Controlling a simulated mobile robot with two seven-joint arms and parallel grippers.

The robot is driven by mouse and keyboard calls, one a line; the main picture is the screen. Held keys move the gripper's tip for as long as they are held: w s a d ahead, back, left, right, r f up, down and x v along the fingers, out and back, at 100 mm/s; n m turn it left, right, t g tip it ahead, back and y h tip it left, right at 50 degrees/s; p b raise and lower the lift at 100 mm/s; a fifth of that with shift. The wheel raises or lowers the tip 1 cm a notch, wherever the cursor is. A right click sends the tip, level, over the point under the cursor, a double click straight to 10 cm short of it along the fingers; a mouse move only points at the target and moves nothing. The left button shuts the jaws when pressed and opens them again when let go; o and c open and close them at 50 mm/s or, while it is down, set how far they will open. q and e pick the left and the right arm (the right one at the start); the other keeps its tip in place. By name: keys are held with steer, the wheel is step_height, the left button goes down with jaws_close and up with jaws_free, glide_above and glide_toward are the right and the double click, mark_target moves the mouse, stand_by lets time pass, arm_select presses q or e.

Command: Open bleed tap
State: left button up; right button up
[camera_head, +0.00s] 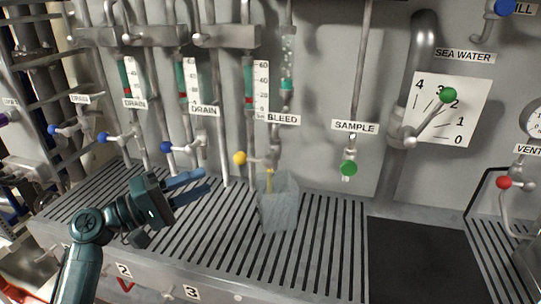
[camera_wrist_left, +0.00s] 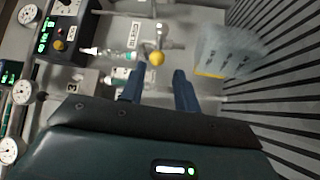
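The bleed tap has a yellow knob (camera_head: 240,158) on a lever, below the BLEED label (camera_head: 284,118) on the grey panel. The lever points left from the tap's pipe. A translucent beaker (camera_head: 277,208) stands on the slotted tray under the tap. My left gripper (camera_head: 204,181) is to the left of the yellow knob and a little lower in the head view, apart from it. Its two blue fingers are parted with nothing between them. In the left wrist view, the yellow knob (camera_wrist_left: 156,58) appears just beyond the open fingertips (camera_wrist_left: 158,72). My right gripper is not in view.
Blue-knobbed drain taps (camera_head: 166,147) are to the left. The sample tap has a green knob (camera_head: 348,168). The sea water lever has another green knob (camera_head: 449,95). A red-knobbed vent tap (camera_head: 504,182) is at the right. The slotted tray (camera_head: 330,240) is mostly clear.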

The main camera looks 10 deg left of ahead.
mark_target(249, 161)
arm_select(q)
steer(key=p+x, duration=0.3)
steer(key=x, duration=1)
steer(key=shift+c, duration=0.4)
jaws_close()
